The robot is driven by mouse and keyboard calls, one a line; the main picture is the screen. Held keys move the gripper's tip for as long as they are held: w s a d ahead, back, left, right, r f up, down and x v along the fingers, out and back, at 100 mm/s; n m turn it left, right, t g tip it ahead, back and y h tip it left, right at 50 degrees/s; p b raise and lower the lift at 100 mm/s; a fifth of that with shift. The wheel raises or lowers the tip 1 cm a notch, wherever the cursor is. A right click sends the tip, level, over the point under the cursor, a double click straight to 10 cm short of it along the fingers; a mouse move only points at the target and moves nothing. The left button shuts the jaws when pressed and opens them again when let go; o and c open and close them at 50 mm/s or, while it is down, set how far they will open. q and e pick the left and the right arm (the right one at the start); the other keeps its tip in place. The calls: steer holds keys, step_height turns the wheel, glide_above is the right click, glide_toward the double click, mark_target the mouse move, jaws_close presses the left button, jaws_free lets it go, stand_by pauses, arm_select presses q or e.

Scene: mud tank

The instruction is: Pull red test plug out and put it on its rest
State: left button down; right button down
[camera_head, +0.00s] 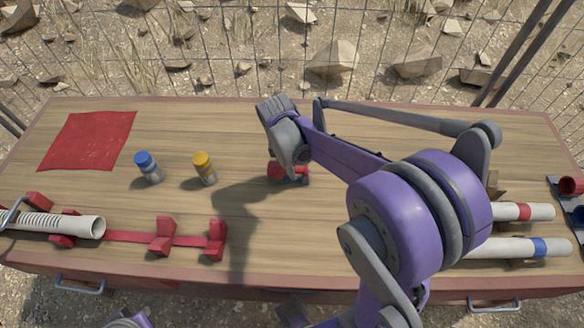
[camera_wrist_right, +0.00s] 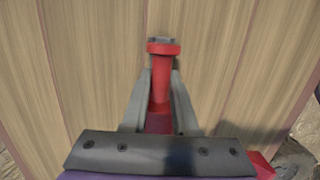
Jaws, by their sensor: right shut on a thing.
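The red test plug (camera_wrist_right: 160,85) is between the fingers of my right gripper (camera_wrist_right: 160,78) in the right wrist view. It has a wider red collar and a grey end beyond the fingertips. In the head view, my right gripper (camera_head: 291,160) is over the middle of the bench, with the red plug (camera_head: 280,171) showing at its fingertips. The gripper is shut on the plug. I cannot tell whether the plug touches the bench top. I cannot make out which fixture is its rest.
A white pipe (camera_head: 85,227) lies front left near red supports (camera_head: 162,237). Two banded pipes (camera_head: 540,211) lie right. A red cloth (camera_head: 88,140) lies back left.

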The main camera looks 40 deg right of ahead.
steer(key=c, duration=0.6)
jaws_free()
steer(key=r, duration=0.3)
steer(key=a+r, duration=0.1)
steer(key=r, duration=0.3)
steer(key=w+r+p, duration=0.1)
steer(key=r, duration=0.2)
steer(key=shift+a+r, duration=0.2)
steer(key=shift+r, duration=0.15)
